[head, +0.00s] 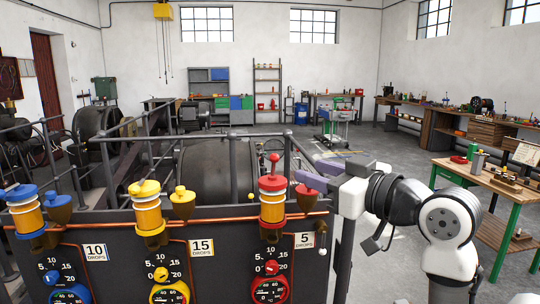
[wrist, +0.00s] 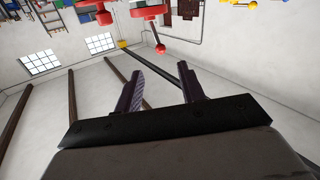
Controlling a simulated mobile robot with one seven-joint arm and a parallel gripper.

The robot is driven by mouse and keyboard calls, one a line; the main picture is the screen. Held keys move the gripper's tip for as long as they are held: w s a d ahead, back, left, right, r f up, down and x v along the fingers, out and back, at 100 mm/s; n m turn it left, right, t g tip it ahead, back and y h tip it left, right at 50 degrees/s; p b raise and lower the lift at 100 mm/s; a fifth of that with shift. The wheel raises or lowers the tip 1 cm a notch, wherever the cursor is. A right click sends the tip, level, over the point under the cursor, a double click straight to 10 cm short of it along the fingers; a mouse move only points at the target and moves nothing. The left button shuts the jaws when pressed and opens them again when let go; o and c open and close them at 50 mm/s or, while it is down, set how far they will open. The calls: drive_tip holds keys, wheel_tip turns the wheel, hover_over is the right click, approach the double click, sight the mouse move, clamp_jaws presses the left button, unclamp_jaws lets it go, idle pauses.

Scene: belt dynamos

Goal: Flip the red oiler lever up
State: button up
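The red oiler (head: 272,205) stands on the dark machine front, with a yellow-orange body and a red cap. Its red ball-ended lever (head: 273,158) stands upright above the cap. In the upside-down wrist view the lever (wrist: 160,48) points down from the red cap (wrist: 150,11), near the top edge. My gripper (head: 302,176) is to the right of the oiler, apart from the lever, with its dark purple fingers pointing left. In the wrist view my gripper (wrist: 160,80) has its two fingers spread, with nothing held between them.
A small red cup (head: 305,197) stands right of the oiler, close below my gripper. Yellow (head: 148,212) and blue (head: 25,213) oilers stand further left. Grey railings (head: 230,133) rise behind them. A green-legged workbench (head: 480,178) is at the right.

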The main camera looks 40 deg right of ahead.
sight(278, 159)
drive_tip(key=w+p, duration=0.1)
drive_tip(key=w, duration=0.3)
drive_tip(key=w+p, duration=0.2)
drive_tip(key=w, duration=0.2)
drive_tip(key=w+p, duration=0.1)
drive_tip(key=w, duration=0.3)
drive_tip(key=shift+w+a, duration=0.1)
drive_tip(key=shift+a, duration=0.25)
drive_tip(key=shift+w, duration=0.45)
drive_tip(key=shift+p, duration=0.3)
clamp_jaws()
